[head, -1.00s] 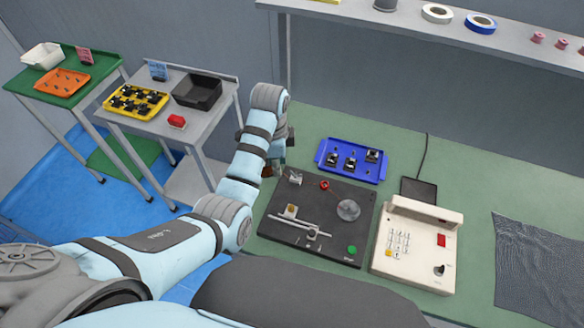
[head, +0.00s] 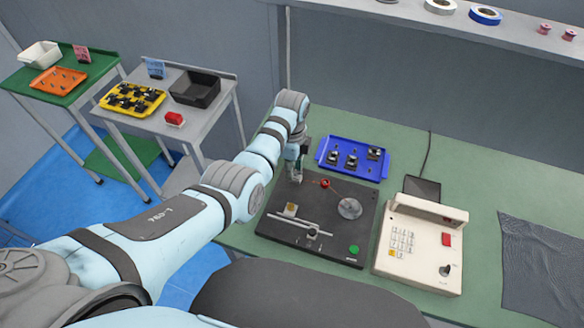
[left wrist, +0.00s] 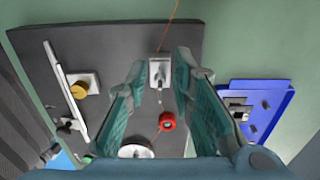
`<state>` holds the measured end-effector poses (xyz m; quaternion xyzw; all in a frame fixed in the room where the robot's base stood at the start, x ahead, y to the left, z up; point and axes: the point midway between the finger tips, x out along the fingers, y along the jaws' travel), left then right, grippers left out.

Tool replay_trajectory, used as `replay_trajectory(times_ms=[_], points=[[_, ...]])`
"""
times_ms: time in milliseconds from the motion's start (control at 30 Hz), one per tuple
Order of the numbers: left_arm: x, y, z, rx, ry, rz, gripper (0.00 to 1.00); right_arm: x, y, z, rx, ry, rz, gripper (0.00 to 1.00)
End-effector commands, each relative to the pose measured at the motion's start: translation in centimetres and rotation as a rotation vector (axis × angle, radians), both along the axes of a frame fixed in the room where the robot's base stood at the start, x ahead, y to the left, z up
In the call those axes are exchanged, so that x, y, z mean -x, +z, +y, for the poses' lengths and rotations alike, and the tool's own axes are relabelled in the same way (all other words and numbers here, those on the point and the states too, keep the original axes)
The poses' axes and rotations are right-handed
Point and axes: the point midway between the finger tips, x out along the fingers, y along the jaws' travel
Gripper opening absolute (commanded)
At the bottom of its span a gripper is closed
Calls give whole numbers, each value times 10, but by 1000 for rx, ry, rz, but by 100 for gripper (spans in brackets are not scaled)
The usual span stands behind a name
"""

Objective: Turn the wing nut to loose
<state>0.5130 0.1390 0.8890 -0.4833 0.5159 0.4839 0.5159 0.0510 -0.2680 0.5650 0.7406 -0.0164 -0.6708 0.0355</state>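A small silver block (left wrist: 159,72) is fixed near the edge of the dark winder board (left wrist: 120,50). A thin orange wire runs up from it in the left wrist view, and a wire leads toward a red ring (left wrist: 166,121). The wing nut looks to be on this block, but its wings are too small to make out. My left gripper (left wrist: 163,85) is open, pointing down, with one finger on each side of the block and apart from it. In the head view the left gripper (head: 295,174) hides the block. My right gripper is not in view.
A blue tray (head: 323,155) with black parts sits just behind the board. The board carries a metal disc (head: 350,208), a brass piece (head: 291,209), a rail and a green button (head: 354,249). A white keypad unit (head: 420,243) stands to the right.

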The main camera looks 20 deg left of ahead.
Motion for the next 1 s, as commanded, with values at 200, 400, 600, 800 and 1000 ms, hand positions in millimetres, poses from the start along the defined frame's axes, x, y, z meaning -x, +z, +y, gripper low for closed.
replay_trajectory(times_ms=[200,400,600,800,1000], points=[[0,1,0,0,1,0,19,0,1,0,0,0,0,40],[0,1,0,0,1,0,0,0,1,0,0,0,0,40],[0,1,0,0,5,1,0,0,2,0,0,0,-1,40],[2,2,0,0,47,4,0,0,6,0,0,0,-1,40],[3,3,0,0,154,5,0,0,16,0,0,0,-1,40]])
